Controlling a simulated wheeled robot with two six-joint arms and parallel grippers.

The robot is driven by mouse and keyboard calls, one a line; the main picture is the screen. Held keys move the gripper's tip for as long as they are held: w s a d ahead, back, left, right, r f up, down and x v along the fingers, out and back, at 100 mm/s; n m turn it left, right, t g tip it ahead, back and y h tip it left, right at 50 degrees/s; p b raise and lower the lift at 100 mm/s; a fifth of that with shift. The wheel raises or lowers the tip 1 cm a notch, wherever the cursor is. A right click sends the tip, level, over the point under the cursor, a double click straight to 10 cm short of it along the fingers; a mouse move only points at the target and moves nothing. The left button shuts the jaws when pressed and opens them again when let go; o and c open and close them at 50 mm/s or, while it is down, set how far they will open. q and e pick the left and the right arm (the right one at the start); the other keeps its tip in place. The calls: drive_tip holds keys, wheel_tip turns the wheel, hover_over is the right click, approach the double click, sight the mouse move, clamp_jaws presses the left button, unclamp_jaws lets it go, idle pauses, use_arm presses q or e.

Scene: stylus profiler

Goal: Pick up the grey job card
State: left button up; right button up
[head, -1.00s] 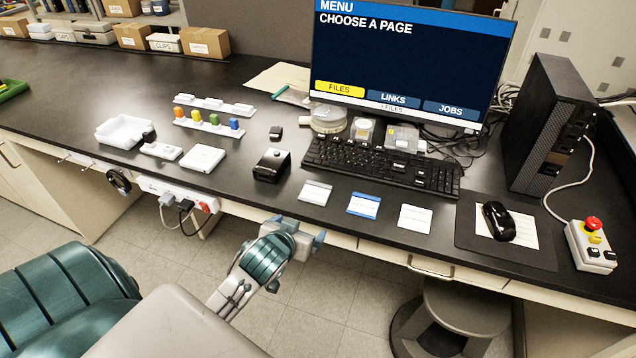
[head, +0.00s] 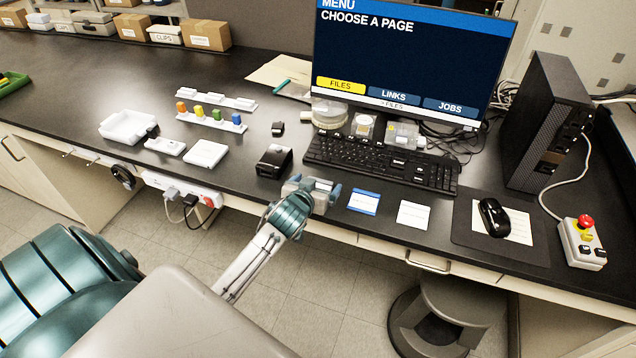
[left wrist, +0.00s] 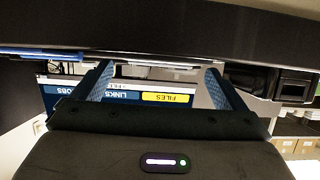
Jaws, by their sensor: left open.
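The grey job card (head: 323,185) lies flat near the front edge of the black bench, left of the blue-striped card (head: 364,202). It is partly hidden by my left gripper (head: 315,185) in the head view. That gripper is open, with its fingers at the near side of the card. In the left wrist view the two fingers (left wrist: 155,82) stand wide apart. The scene there is upside down, with the bench edge across the top. Whether the fingers touch the card cannot be told. My right gripper is not in view.
A white card (head: 413,214) lies right of the blue one. A black box (head: 273,161) stands left of the gripper. The keyboard (head: 381,163) is behind the cards, with the monitor (head: 412,60) beyond. The mouse (head: 494,217) is on a mat at right.

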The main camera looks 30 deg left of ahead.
use_arm(q)
drive_tip(key=shift+w+a+f, duration=0.1)
drive_tip(key=shift+w+f, duration=0.15)
drive_tip(key=shift+w, duration=0.2)
drive_tip(key=c, duration=1)
drive_tip(key=shift+r, duration=0.1)
drive_tip(key=shift+c, duration=0.2)
